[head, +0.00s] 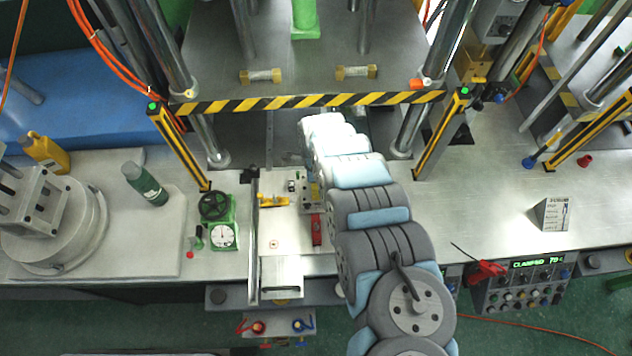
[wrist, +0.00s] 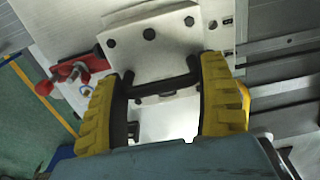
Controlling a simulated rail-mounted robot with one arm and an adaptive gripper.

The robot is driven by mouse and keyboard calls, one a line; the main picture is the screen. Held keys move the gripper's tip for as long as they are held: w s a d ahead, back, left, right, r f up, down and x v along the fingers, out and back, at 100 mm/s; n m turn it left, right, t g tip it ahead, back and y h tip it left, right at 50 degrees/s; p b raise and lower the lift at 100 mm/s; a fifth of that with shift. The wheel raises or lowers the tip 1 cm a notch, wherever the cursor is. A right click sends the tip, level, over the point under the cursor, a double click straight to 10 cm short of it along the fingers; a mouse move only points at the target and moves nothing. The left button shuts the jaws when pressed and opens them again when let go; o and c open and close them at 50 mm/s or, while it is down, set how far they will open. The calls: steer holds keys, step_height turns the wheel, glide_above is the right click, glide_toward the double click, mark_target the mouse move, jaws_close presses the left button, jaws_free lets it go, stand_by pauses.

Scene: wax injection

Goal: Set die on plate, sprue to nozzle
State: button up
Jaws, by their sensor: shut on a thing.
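In the wrist view, my gripper (wrist: 165,105) has yellow-and-black fingers closed in on a dark handle that joins a pale grey block with black bolts, likely the die (wrist: 175,50). The die lies over a pale plate (wrist: 62,28), and I cannot tell whether it rests on it or hangs just above. In the head view, the plate (head: 285,243) sits at the press front, and my arm hides most of the gripper and die. A red clamp (head: 316,230) stands on the plate; it also shows in the wrist view (wrist: 70,76). I cannot make out the sprue or nozzle.
A striped bar (head: 300,103) crosses the press above the work area, between yellow posts (head: 180,148). A green gauge stand (head: 222,235) stands left of the plate. A green bottle (head: 145,184) stands farther left. The metal table right of my arm (head: 490,200) is mostly clear.

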steer(key=shift+w+f, duration=0.1)
steer(key=shift+f, duration=0.15)
stand_by(0.6)
steer(key=o, duration=1.2)
steer(key=shift+r, duration=0.1)
steer(key=shift+w+d+r, duration=0.1)
steer(key=shift+r, duration=0.75)
step_height(320, 180, up, 10)
steer(key=shift+s+r, duration=0.1)
steer(key=shift+s, duration=0.1)
